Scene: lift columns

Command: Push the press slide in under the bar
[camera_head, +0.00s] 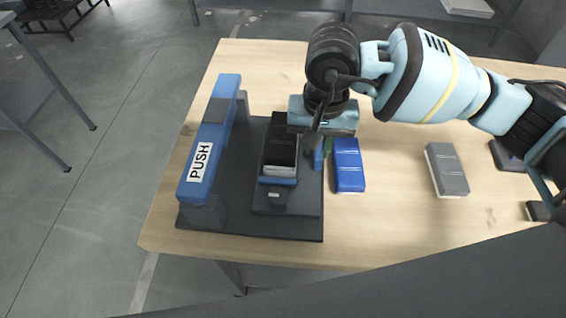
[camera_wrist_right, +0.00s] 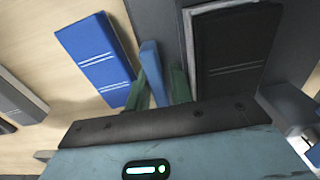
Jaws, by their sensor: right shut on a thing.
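The press has a dark base (camera_head: 250,226) on the table and a raised blue bar (camera_head: 211,140) marked PUSH along its left side. The dark press slide (camera_head: 300,205) is on the base, right of the bar and apart from it. A stack with a black block (camera_head: 281,150) on top sits on the slide; lighter and blue layers show at its near end. My right gripper (camera_head: 320,150) is at the slide's right side. In the right wrist view its green fingers (camera_wrist_right: 161,84) are shut on an upright blue tab (camera_wrist_right: 152,66). My left gripper is out of view.
A blue block (camera_head: 348,165) lies on the wooden table (camera_head: 400,215) just right of the press. A grey block (camera_head: 446,170) lies farther right, with dark blocks near the right edge. Bare floor lies left of the table.

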